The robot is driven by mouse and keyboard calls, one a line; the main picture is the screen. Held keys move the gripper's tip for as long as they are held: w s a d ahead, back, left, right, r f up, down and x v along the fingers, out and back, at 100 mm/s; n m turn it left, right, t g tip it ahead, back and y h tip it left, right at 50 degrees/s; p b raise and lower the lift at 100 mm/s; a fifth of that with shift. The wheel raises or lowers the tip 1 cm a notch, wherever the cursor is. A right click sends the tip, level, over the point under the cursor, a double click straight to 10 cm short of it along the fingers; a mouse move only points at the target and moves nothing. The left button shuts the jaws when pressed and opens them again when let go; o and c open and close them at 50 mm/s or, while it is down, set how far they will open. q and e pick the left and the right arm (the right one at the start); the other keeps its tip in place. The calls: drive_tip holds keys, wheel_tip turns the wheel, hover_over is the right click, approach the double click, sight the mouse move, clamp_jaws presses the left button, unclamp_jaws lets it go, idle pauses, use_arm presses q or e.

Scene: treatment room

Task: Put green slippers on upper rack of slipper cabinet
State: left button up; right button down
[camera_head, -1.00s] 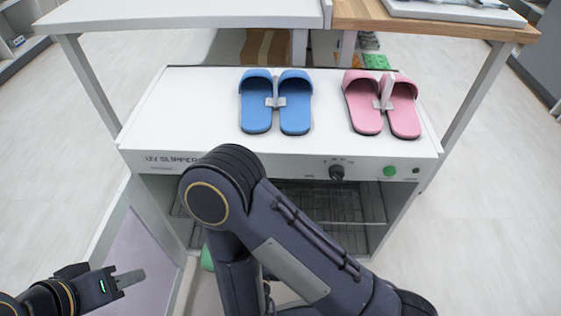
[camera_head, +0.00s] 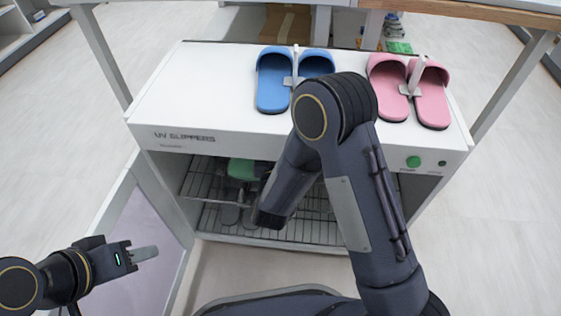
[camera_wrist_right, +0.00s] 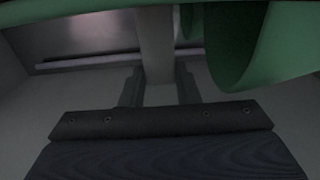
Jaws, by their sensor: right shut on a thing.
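The green slippers (camera_head: 241,169) show in part inside the open slipper cabinet (camera_head: 185,140), at the height of its upper rack (camera_head: 200,178). In the right wrist view the green slippers (camera_wrist_right: 285,45) hang at the upper right, close to the lens. My right gripper (camera_wrist_right: 158,82) is shut on the pale joining piece (camera_wrist_right: 155,45) between them. In the head view my right arm hides this gripper and part of the slippers. I cannot tell whether they touch the rack.
Blue slippers (camera_head: 273,85) and pink slippers (camera_head: 432,100) stand on the cabinet top. Grey slippers (camera_head: 230,214) are on the lower rack (camera_head: 300,232). The open cabinet door (camera_head: 140,225) stands at the left. A table (camera_head: 455,13) is behind.

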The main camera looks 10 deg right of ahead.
wheel_tip(320, 180, down, 2)
drive_tip(key=shift+f+b, duration=0.25)
drive_tip(key=shift+b, duration=0.2)
wheel_tip(320, 180, down, 4)
drive_tip(key=shift+s+f+b, duration=0.1)
drive_tip(key=shift+b, duration=1.1)
drive_tip(key=shift+f+b, duration=0.3)
drive_tip(key=shift+b, duration=0.1)
drive_tip(key=shift+w+r, duration=0.15)
drive_tip(key=shift+w, duration=0.05)
drive_tip(key=c, duration=1.1)
unclamp_jaws()
